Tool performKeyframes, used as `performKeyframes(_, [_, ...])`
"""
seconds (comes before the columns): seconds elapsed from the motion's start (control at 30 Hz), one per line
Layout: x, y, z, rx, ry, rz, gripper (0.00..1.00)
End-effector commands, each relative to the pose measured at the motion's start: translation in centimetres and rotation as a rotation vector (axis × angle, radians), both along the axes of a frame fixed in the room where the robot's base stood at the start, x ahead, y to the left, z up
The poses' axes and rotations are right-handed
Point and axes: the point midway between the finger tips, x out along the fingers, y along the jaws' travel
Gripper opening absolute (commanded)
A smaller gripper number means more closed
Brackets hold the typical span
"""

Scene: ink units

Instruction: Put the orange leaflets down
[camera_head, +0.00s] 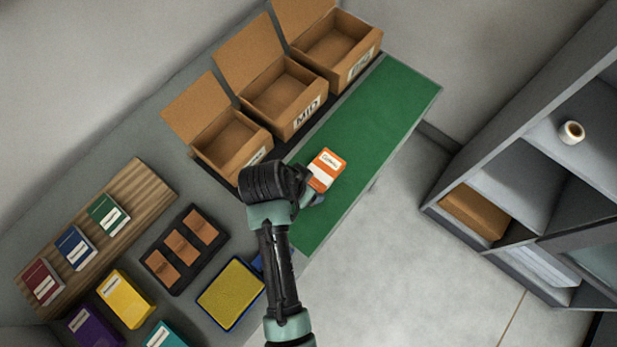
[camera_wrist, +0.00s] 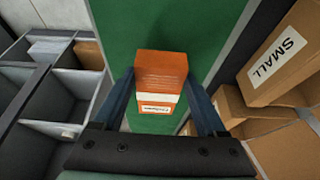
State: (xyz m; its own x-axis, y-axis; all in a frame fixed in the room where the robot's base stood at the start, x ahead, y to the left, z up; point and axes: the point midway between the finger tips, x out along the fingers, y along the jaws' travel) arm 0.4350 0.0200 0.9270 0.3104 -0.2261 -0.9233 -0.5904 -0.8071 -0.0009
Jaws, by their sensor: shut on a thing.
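The orange leaflets (camera_head: 326,169) are a small orange and white stack with a label, over the green mat (camera_head: 392,106) in the head view. In the wrist view the leaflets (camera_wrist: 161,75) sit between the two fingers of my gripper (camera_wrist: 163,98), which is shut on them. The green mat (camera_wrist: 215,25) lies behind them in that view. I cannot tell whether the leaflets touch the mat. In the head view my gripper (camera_head: 318,187) is mostly hidden by my wrist.
Open cardboard boxes, including one marked MID (camera_head: 283,96), line the mat's upper left side. A wooden rack (camera_head: 146,184), a dark tray (camera_head: 214,239) and a yellow pad (camera_head: 231,292) lie at lower left. Grey shelves (camera_head: 500,155) stand right. The mat's upper right part is clear.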

Motion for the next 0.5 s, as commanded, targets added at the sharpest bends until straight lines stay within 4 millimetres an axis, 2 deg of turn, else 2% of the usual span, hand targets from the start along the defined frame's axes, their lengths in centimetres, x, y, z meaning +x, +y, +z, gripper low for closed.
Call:
performKeyframes(0.2, [-0.1,0.0,-3.0,-0.001,0.003,0.001,0.02])
performKeyframes(0.5, [0.0,0.0,-3.3,0.0,0.0,0.001,0.02])
